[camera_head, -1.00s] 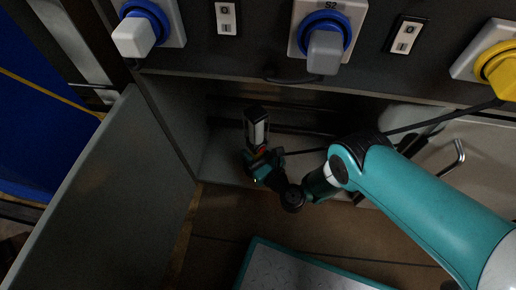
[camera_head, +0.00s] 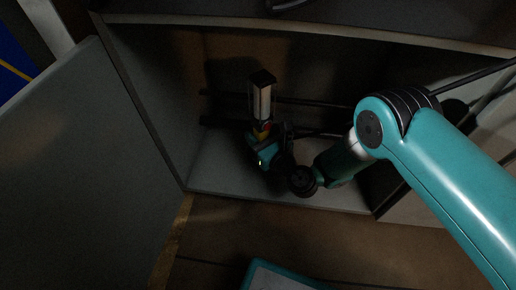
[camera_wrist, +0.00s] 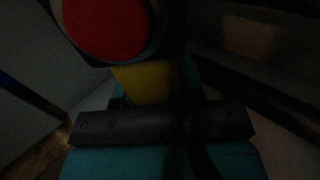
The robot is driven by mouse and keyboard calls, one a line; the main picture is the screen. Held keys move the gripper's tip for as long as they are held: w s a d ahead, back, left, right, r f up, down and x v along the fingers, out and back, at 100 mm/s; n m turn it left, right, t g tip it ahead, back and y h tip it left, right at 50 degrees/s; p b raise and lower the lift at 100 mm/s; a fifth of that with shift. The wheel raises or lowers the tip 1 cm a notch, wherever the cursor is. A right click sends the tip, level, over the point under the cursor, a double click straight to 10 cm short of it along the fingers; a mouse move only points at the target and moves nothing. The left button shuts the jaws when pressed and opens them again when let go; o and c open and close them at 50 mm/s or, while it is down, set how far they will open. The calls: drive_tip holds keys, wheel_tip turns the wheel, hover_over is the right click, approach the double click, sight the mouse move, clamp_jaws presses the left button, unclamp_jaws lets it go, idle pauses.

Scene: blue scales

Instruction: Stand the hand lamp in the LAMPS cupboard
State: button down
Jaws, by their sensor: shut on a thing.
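The hand lamp (camera_head: 261,98) has a dark head with a pale lens strip, and a red and yellow part lower down. It is upright inside the open cupboard (camera_head: 207,180), above its floor; I cannot tell whether it touches the floor. My gripper (camera_head: 262,137) is shut on the lamp's lower part. In the wrist view the lamp's red round part (camera_wrist: 105,25) and yellow part (camera_wrist: 145,83) show close up behind the dark jaw bar (camera_wrist: 160,125). The lamp's base is hidden by my gripper. No LAMPS label is in view.
The open grey cupboard door (camera_head: 85,170) stands at the left. Dark rails (camera_head: 310,103) run along the cupboard's back. A teal-edged plate (camera_head: 275,275) lies on the brown floor in front. There is bare cupboard floor around the gripper.

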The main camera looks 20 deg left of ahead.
wheel_tip(320, 180, down, 4)
drive_tip(key=b, duration=0.3)
drive_tip(key=shift+f, duration=0.1)
drive_tip(key=shift+w+b, duration=0.15)
drive_tip(key=shift+b, duration=0.5)
drive_tip(key=c, duration=0.7)
unclamp_jaws()
drive_tip(key=shift+c, duration=0.2)
